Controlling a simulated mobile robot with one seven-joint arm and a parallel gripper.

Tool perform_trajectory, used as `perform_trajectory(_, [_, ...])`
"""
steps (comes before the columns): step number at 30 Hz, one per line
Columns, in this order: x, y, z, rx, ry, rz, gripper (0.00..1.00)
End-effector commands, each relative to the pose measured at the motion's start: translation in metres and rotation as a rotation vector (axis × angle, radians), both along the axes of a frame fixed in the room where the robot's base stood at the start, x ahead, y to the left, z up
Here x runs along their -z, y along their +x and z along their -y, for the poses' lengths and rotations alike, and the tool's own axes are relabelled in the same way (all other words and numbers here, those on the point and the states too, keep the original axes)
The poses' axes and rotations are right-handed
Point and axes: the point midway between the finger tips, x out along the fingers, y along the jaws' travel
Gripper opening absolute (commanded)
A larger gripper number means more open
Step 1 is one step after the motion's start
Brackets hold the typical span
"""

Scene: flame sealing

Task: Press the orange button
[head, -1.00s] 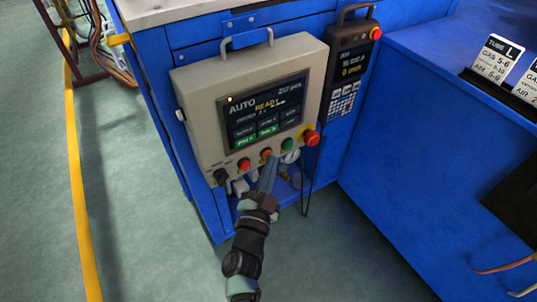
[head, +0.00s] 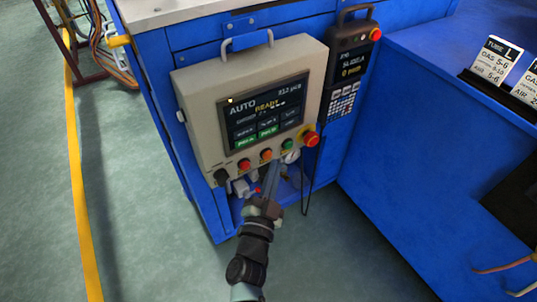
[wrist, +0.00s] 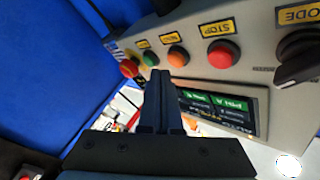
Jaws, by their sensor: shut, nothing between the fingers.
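The orange button (head: 266,154) sits in the row along the lower face of the beige control panel (head: 197,103), between a red button (head: 244,164) and a green button (head: 288,144). My gripper (head: 275,166) is shut and empty, just below and slightly right of the orange button in the head view. In the wrist view the closed fingertips (wrist: 160,76) appear just left of the orange button (wrist: 178,56), below the green button (wrist: 150,58). A gap seems to show between the tips and the button; its depth is unclear.
A red emergency stop (head: 311,139) with a yellow collar stands out at the panel's right end. A black mode knob (wrist: 300,58) is at the other end. A handheld pendant (head: 350,60) hangs to the right.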

Motion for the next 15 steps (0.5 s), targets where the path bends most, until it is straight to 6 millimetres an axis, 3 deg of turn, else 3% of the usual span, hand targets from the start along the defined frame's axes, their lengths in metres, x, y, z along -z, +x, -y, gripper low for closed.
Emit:
perform_trajectory(5, [0.000,-0.002,0.001,0.001,0.000,-0.001,0.00])
perform_trajectory(15, [0.001,-0.028,0.021,0.001,-0.001,-0.002,0.00])
